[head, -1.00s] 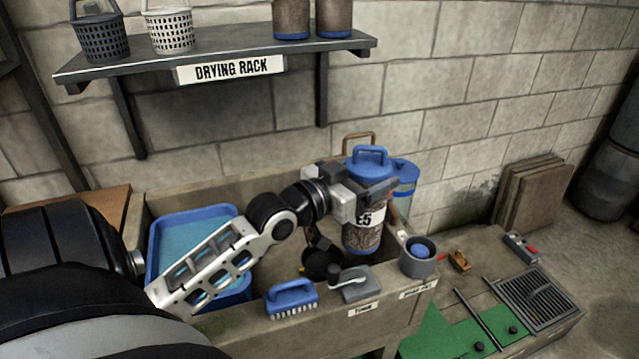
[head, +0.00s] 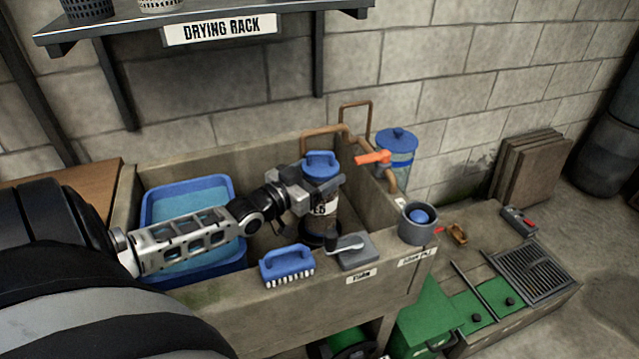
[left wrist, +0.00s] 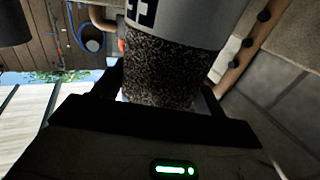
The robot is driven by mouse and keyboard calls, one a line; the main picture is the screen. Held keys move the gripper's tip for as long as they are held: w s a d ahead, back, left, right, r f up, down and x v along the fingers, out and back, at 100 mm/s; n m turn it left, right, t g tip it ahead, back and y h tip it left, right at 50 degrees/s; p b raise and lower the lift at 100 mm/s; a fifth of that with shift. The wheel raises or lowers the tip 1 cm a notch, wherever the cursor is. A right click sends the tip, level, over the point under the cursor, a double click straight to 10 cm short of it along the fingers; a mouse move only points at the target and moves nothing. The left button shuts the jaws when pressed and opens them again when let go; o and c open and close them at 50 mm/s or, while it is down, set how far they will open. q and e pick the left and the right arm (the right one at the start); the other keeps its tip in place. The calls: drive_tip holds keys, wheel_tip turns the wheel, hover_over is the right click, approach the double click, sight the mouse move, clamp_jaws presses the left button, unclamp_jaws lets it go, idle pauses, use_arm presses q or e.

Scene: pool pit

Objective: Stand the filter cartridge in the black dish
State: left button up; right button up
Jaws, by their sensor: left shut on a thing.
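The filter cartridge (head: 321,164) has a blue handled cap, a white label and a brown speckled body. My left gripper (head: 322,188) is shut on it just below the cap and holds it upright inside the stone sink. In the left wrist view the speckled body and label of the cartridge (left wrist: 165,70) fill the upper middle. The black dish (head: 309,241) lies low in the sink under the cartridge, mostly hidden by it and the sink's front ledge. I cannot tell whether the cartridge's base touches the dish. My right gripper is not in view.
A blue tub (head: 160,205) of water sits at the sink's left. A blue brush (head: 287,264), a grey block with a lever (head: 356,250) and a grey cup (head: 417,224) stand on the front ledge. A copper pipe with an orange handle (head: 373,157) and a blue-lidded canister (head: 397,150) are behind right.

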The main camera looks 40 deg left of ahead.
use_arm(q)
drive_tip(key=shift+f, duration=1.3)
drive_tip(key=shift+f+b, duration=0.3)
drive_tip(key=shift+b, duration=0.15)
drive_tip(key=o, duration=1.7)
drive_tip(key=shift+r+p, duration=0.35)
drive_tip(key=s, duration=0.7)
drive_tip(key=shift+s+a+f+p, duration=0.1)
drive_tip(key=shift+s+a+p, duration=0.2)
drive_tip(key=shift+p, duration=0.05)
